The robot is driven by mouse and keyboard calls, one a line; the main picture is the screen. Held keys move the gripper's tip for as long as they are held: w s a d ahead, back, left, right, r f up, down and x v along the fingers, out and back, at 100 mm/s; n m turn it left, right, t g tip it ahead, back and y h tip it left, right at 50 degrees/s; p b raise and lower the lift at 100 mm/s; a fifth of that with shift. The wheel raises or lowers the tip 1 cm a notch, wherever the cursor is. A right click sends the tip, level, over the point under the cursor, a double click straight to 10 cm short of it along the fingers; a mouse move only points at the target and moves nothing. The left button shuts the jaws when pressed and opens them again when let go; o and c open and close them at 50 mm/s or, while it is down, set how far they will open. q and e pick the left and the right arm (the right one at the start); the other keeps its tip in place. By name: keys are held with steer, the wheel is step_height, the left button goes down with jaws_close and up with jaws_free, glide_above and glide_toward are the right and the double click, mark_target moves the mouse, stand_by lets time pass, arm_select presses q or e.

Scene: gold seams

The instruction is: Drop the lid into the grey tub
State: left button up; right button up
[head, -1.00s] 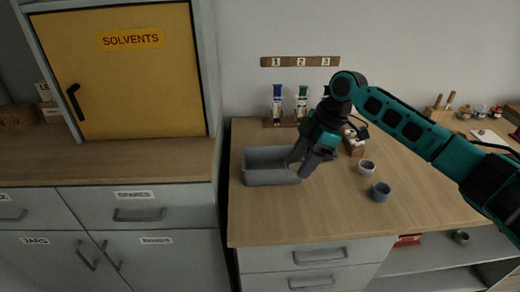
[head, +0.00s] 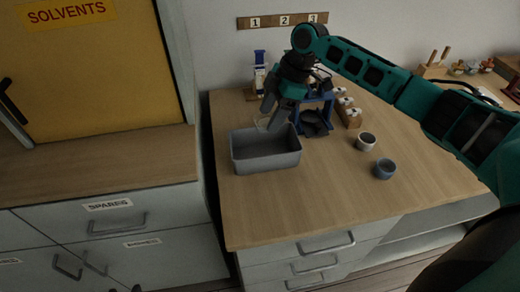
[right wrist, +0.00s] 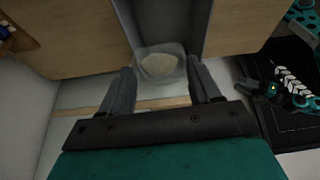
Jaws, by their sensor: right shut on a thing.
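The grey tub (head: 265,161) is an open rectangular box on the wooden worktop, and its inside looks empty where I can see it. My right gripper (head: 270,117) is above the tub's back edge, pointing down. It is shut on a pale, clear lid (head: 262,124), which is small and partly hidden by the fingers in the head view. In the right wrist view the lid (right wrist: 160,66) sits between the two fingertips, with the grey tub wall (right wrist: 207,28) beyond it.
A blue stand (head: 327,106) is close behind and right of the tub. A blue-capped bottle (head: 259,62) is at the back. The worktop's front (head: 290,208) is clear.

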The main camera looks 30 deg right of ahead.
steer(key=shift+w+f+b, duration=0.1)
steer(key=shift+f+b, duration=1.3)
steer(key=shift+f, duration=0.5)
steer(key=shift+r, duration=0.1)
steer(key=o, duration=1.1)
steer(key=shift+c, duration=0.2)
steer(key=v, duration=1.3)
steer(key=shift+p, duration=0.45)
